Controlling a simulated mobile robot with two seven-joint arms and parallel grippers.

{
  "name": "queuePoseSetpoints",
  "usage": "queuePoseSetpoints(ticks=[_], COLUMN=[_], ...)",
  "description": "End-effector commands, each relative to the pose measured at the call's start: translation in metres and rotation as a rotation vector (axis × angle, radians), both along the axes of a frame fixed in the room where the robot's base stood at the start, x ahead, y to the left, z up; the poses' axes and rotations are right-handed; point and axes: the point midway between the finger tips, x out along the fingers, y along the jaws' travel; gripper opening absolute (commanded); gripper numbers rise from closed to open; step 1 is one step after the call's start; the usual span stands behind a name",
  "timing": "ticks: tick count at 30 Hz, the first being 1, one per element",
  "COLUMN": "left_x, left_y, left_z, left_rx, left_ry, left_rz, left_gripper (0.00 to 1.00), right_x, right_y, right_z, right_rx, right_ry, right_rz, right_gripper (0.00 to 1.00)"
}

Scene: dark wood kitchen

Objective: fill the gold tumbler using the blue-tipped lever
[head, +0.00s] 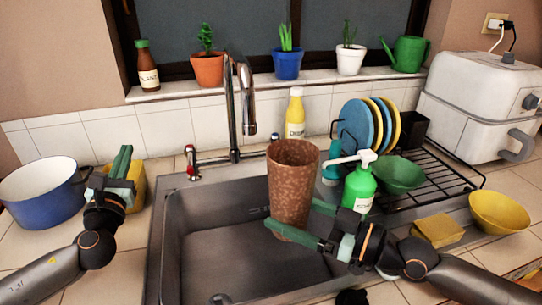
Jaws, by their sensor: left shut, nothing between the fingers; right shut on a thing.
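The tumbler (292,180) looks speckled copper-brown rather than bright gold. My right gripper (298,220) is shut on its lower part and holds it upright over the right part of the sink. It appears right of and nearer than the tall chrome faucet (235,115). A red-tipped lever (191,158) stands left of the faucet. My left gripper (122,162) is shut and empty at the left, away from both levers. No water stream is visible.
A blue pot (45,195) and a yellow object (136,186) are by my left gripper. A green soap pump (359,187), yellow bottle (295,115) and dish rack (440,180) crowd the right side. The sink's left basin area (210,245) is clear.

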Motion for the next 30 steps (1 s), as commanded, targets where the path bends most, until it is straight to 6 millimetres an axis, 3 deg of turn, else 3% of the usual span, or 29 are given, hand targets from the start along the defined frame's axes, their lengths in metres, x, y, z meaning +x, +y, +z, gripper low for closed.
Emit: queuePoseSetpoints(ticks=[3,9,12,24,30], left_x=[0.013,0.014,0.008,-0.017,-0.026], left_y=[-0.056,-0.146,-0.179,-0.216,-0.222], left_z=[-0.012,-0.013,-0.009,-0.037,-0.051], left_rx=[-0.070,-0.151,-0.042,1.000,1.336], left_ry=[0.110,0.219,0.213,-0.053,-0.168], left_rz=[-0.134,-0.373,-0.455,-0.419,-0.383], left_gripper=[0.00,0.00,0.00,0.00,0.00], right_x=[0.000,0.000,0.000,0.000,0.000], right_y=[0.000,0.000,0.000,0.000,0.000], right_z=[0.002,0.002,0.002,0.002,0.002], right_rx=[0.003,0.003,0.003,0.003,0.003], right_ry=[-0.003,-0.003,-0.003,-0.003,-0.003], right_rz=[0.000,0.000,0.000,0.000,0.000], right_gripper=[0.00,0.00,0.00,0.00,0.00])
